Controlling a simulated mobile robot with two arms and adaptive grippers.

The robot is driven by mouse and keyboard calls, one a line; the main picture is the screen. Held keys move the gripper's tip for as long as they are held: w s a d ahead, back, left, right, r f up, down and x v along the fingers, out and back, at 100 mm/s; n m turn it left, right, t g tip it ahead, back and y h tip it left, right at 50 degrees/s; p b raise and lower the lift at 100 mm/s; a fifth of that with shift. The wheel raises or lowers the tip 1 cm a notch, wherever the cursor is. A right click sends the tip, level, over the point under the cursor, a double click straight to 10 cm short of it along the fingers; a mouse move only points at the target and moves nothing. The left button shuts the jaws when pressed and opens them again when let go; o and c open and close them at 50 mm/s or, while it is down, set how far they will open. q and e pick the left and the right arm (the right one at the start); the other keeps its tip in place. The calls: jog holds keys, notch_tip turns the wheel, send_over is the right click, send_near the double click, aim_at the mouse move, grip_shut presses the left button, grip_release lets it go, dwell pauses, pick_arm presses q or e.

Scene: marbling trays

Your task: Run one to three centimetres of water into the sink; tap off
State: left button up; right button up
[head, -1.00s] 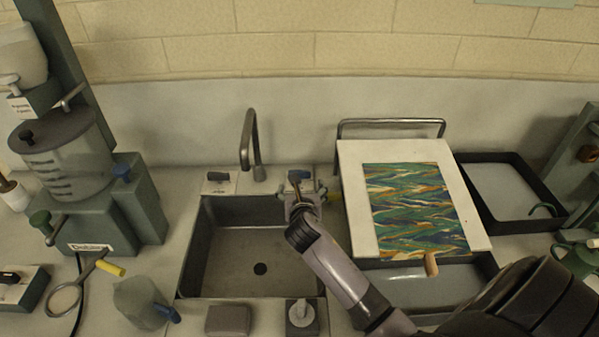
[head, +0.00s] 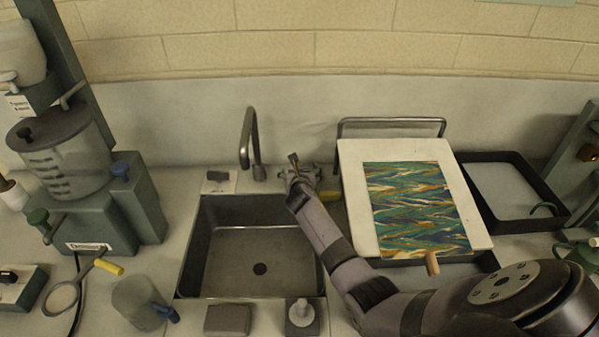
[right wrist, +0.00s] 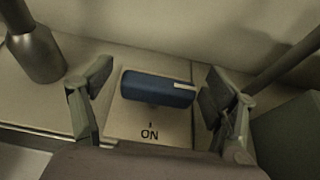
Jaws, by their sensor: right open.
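The grey sink (head: 215,262) has a dark round spot at its drain (head: 260,268); I cannot tell if it is a plug or an open hole. I can make out no clear water in the basin. The curved tap spout (head: 247,140) stands behind it, with no stream visible. My right gripper (head: 294,160) is at the blue tap handle on the right. In the right wrist view the open fingers (right wrist: 158,92) stand either side of this blue handle (right wrist: 165,88), apparently apart from it. The handle lies crosswise above an ON mark (right wrist: 150,133). My left gripper is out of view.
A dark handle (head: 217,176) sits left of the spout. A marbled sheet on a white board (head: 352,180) lies close to the right of my arm. A grey block (head: 227,320) and a pale bottle (head: 301,313) stand at the sink's front. A jug (head: 138,300) stands front left.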

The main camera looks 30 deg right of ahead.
jog(key=c, duration=1.2)
jog(key=shift+o, duration=0.2)
jog(key=m+g+h+b, duration=0.1)
jog(key=m+h+b, duration=0.1)
jog(key=shift+w+f+m+g+h+b, duration=0.1)
jog(key=shift+m+g+h+b, duration=0.2)
jog(key=shift+m+g, duration=0.1)
jog(key=m+g+h+b, duration=0.2)
jog(key=m+g+b, duration=0.1)
jog(key=b, duration=0.3)
jog(key=m+g+h+b, duration=0.1)
jog(key=m+g+b, duration=0.3)
jog(key=b, duration=0.3)
jog(key=shift+m+g+h, duration=0.3)
jog(key=shift+g+h, duration=0.1)
jog(key=shift+g, duration=0.1)
jog(key=shift+m+g+b, duration=0.3)
jog(key=shift+b, duration=0.35)
jog(key=shift+r, duration=0.2)
